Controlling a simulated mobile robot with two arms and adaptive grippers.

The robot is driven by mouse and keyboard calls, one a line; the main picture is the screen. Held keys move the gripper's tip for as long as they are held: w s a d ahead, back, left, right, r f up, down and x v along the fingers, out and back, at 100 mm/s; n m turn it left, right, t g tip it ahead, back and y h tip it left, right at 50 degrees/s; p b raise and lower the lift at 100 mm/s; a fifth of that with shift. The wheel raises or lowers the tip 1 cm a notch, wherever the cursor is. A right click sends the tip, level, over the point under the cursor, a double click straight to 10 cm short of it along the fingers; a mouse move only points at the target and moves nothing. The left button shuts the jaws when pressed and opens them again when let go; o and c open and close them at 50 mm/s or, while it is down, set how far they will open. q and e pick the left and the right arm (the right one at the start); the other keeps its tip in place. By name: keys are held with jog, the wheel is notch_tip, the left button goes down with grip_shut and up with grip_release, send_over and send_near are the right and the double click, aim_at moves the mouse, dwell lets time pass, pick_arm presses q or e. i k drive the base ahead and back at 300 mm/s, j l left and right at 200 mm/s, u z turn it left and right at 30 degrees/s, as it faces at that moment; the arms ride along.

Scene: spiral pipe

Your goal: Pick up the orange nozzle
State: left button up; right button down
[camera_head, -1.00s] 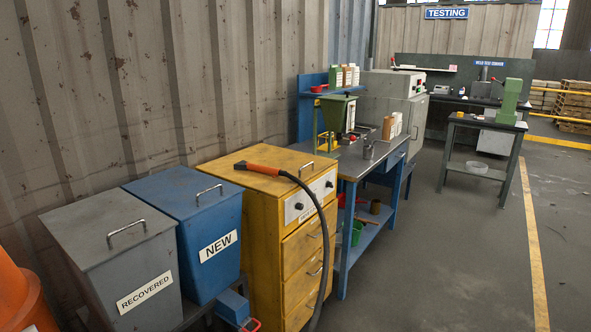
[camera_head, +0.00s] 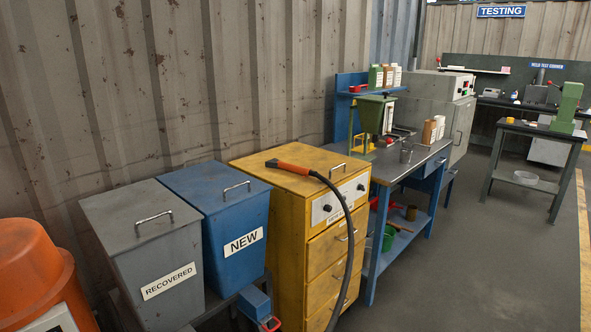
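The orange nozzle (camera_head: 289,166) lies on top of the yellow cabinet (camera_head: 250,160), near its middle. Its dark tip points left. A black hose (camera_head: 349,235) runs from its right end, over the cabinet's front edge and down toward the floor. Neither of my grippers shows in the head view.
Left of the cabinet stand a blue bin (camera_head: 215,190) labelled NEW, a grey bin (camera_head: 140,225) labelled RECOVERED and an orange drum (camera_head: 35,265). A blue workbench (camera_head: 350,155) stands to its right. The grey floor (camera_head: 480,270) at right is open.

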aim_at(275, 164)
jog(key=i+l+u, duration=0.1)
jog(key=i+l, duration=0.15)
jog(key=i+l+u, duration=0.1)
jog(key=i+l, duration=0.15)
jog(key=l, duration=0.15)
jog(key=i+l+u, duration=0.1)
jog(key=l, duration=0.3)
jog(key=i, duration=0.1)
